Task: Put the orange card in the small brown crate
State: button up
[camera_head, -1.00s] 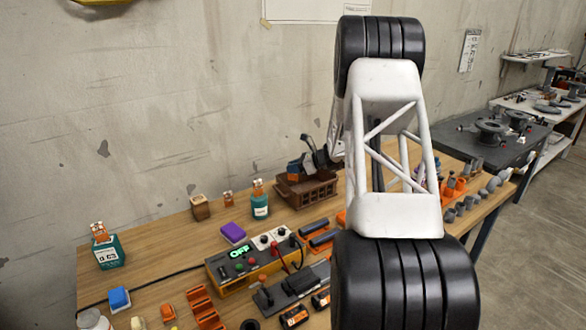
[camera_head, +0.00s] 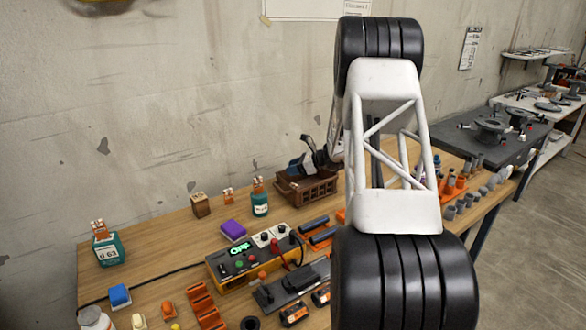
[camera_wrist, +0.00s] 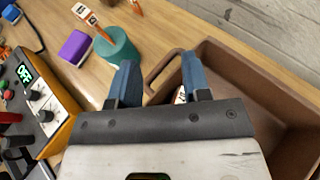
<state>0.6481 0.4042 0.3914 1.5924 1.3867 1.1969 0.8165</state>
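The small brown crate (camera_head: 318,191) stands at the back of the wooden bench; its handle and open inside (camera_wrist: 282,135) fill the right of the wrist view. My gripper (camera_wrist: 158,62) is over the crate's left end, with its two blue fingers apart and nothing clasped between them. In the head view my gripper (camera_head: 297,163) is just above the crate. A small white and orange-brown piece (camera_wrist: 180,96), perhaps the orange card, shows low beside the right finger, apparently inside the crate; most of it is hidden by the gripper.
A teal pot (camera_head: 260,204) with orange-and-white tags stands left of the crate. A purple block (camera_head: 233,230), a control box reading OFF (camera_head: 245,262) and a wooden block (camera_head: 200,205) are nearby. A teal container (camera_head: 109,250) stands far left.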

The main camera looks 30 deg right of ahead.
jog(key=r+v, duration=0.1)
jog(key=v, duration=1.1)
dwell(0.4)
jog(key=shift+r, duration=0.15)
dwell(0.3)
